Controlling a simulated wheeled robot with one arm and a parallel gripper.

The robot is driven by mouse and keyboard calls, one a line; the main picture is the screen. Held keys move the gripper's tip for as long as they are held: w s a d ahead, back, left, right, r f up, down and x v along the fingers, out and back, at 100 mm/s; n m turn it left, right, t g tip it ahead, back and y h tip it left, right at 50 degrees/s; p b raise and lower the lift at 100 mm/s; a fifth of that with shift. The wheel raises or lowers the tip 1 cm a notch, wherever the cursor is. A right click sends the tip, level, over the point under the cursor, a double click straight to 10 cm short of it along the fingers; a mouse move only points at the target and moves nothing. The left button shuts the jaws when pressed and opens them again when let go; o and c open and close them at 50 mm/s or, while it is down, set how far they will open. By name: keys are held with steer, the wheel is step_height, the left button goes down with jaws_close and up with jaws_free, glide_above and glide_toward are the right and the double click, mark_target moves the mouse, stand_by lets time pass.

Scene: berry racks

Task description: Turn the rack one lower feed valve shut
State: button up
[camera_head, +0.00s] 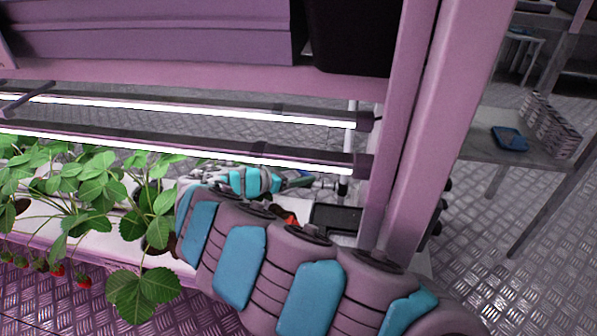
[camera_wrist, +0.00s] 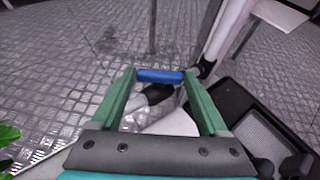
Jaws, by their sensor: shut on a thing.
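The feed valve has a blue handle (camera_wrist: 160,76) and a dark body (camera_wrist: 157,94), both in the wrist view. My gripper (camera_wrist: 161,82) has green fingers on either side of the blue handle and is shut on it. The handle lies crosswise between the fingertips. A white pipe part shows below the valve body, partly hidden by my gripper. In the head view my arm reaches under the rack's lights, and its links hide most of the valve area.
Strawberry plants (camera_head: 90,185) with red berries grow at left in the head view. Two light bars (camera_head: 200,150) run above my arm. A pink rack post (camera_head: 425,130) stands right of it. A black tray (camera_wrist: 265,130) lies right of my gripper. A side table (camera_head: 500,135) stands farther right.

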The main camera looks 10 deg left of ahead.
stand_by(0.4)
steer(key=o, duration=1.2)
steer(key=shift+o, duration=0.2)
steer(key=shift+a, duration=0.1)
steer(key=v, duration=0.7)
steer(key=shift+s+a+p, duration=0.2)
steer(key=shift+s+p, duration=0.1)
steer(key=shift+p, duration=0.1)
steer(key=shift+r, duration=0.15)
